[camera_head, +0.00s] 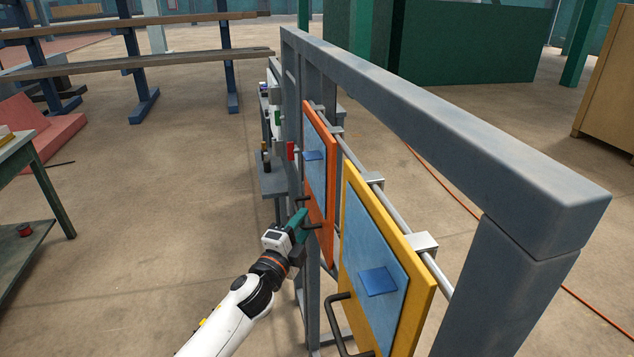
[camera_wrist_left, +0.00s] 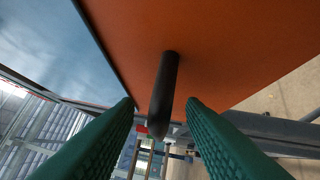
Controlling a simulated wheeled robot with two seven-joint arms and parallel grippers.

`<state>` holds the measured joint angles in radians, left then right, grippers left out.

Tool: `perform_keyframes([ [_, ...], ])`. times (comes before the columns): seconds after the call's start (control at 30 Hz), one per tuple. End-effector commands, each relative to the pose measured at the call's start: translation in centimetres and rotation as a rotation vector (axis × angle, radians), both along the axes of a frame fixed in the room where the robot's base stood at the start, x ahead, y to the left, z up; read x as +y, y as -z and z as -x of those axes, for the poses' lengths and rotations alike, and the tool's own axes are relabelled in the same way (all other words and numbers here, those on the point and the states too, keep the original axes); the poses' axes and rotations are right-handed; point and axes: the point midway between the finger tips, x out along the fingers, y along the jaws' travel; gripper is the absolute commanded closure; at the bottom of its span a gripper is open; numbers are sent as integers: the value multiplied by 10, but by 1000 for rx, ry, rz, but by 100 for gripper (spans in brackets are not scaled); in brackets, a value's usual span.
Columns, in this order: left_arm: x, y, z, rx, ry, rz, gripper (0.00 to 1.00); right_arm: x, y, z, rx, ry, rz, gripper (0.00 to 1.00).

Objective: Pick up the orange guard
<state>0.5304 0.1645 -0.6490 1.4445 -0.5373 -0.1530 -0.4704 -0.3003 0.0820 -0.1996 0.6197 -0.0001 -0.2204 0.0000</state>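The orange guard (camera_head: 327,238) is an orange-framed panel with a blue window, hanging upright on the grey frame's rail in the head view. Its orange face (camera_wrist_left: 225,60) fills much of the left wrist view. A dark bar handle (camera_wrist_left: 164,90) sticks out from that face. My left gripper (camera_head: 303,216) is at the guard's lower part, by the handle. In the left wrist view its green fingers (camera_wrist_left: 160,104) are apart, one on each side of the handle, with gaps visible. My right gripper is not in view.
A yellow guard (camera_head: 418,300) with its own dark handle (camera_head: 336,322) hangs nearer on the same rail (camera_head: 352,158). The thick grey frame (camera_head: 450,135) surrounds both. A grey shelf (camera_head: 272,180) with small items stands behind. Open floor (camera_head: 150,220) lies left.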

Motion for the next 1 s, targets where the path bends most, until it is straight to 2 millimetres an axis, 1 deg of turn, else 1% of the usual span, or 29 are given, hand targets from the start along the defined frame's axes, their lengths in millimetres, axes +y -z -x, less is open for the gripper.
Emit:
perform_keyframes([
  [0.1,-3,-1,-5,0,0,0,64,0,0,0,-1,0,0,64],
  [0.3,-3,-1,-5,0,0,0,64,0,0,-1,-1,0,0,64],
  [0.37,-3,0,-5,0,0,0,72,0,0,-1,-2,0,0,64],
  [0.53,-3,0,-5,1,0,0,100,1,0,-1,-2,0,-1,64],
  [1.0,-3,-4,-5,-3,2,3,100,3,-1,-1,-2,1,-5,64],
])
